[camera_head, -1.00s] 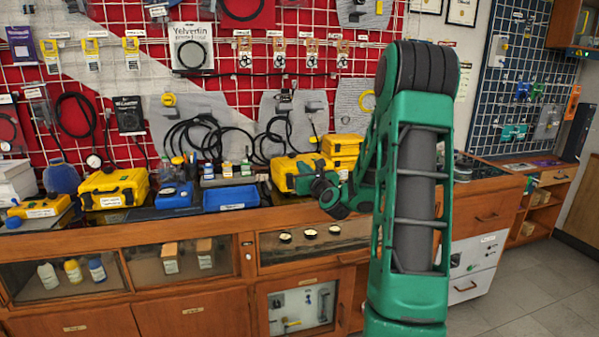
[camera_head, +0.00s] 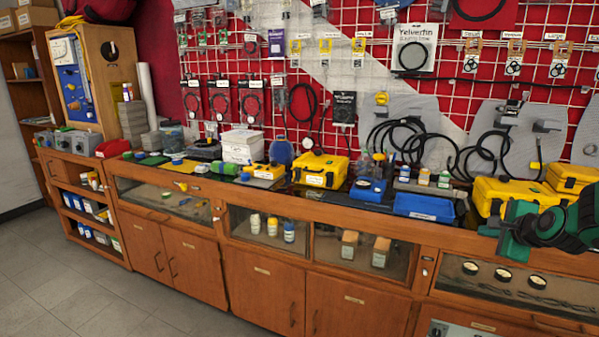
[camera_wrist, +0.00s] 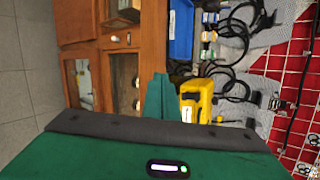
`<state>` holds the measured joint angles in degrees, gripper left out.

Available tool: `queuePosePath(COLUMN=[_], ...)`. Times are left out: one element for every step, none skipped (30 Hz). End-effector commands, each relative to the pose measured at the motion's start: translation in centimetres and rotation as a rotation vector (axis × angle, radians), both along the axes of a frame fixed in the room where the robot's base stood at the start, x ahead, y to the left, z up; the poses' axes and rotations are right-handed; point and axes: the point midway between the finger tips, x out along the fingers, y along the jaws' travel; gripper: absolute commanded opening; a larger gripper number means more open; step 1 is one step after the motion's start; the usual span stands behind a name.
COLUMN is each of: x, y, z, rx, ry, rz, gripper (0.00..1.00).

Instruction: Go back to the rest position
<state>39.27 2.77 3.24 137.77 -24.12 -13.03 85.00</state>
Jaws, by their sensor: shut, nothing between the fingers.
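My gripper (camera_head: 507,232) shows at the right edge of the head view, green and black, in front of the bench's front edge and a yellow case (camera_head: 515,193). In the wrist view its fingers (camera_wrist: 161,92) are together and hold nothing. That view is turned sideways, with the yellow case (camera_wrist: 196,100) just right of the fingers. The wooden cabinet front (camera_wrist: 124,60) lies left of and behind them. Most of my arm is outside the head view.
The long wooden bench (camera_head: 300,205) carries yellow cases (camera_head: 320,169), a blue tray (camera_head: 423,206) and small bottles. A shelf unit (camera_head: 85,200) stands at the left. The grey floor (camera_head: 100,300) in front is clear.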

Motion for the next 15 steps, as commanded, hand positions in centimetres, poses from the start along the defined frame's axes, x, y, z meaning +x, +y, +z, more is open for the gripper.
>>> queuePosePath(x=[-1.8,-3.0,-4.6,-6.0,-7.3,-9.2,-10.7,-12.2,-14.2,-15.8,-17.4,-19.5,-21.1,-22.7,-24.7], y=[1.0,1.4,1.9,2.2,2.6,3.0,3.3,3.5,4.0,4.2,4.5,5.0,5.4,5.7,6.2], z=[-0.3,-0.6,-1.0,-1.3,-1.6,-1.8,-2.0,-2.2,-2.4,-2.5,-2.5,-2.6,-2.6,-2.6,-2.6], rx=[-0.097,-0.153,-0.223,-0.271,-0.318,-0.374,-0.413,-0.448,-0.489,-0.516,-0.54,-0.566,-0.582,-0.594,-0.605], ry=[0.082,0.135,0.205,0.258,0.308,0.375,0.423,0.471,0.532,0.574,0.615,0.668,0.703,0.735,0.773], rz=[0.072,0.119,0.181,0.23,0.279,0.346,0.397,0.448,0.521,0.576,0.631,0.709,0.768,0.827,0.902], gripper=[0.0,0.0,0.0,0.0,0.0,0.0,0.0,0.0,0.0,0.0,0.0,0.0,0.0,0.0,0.0])
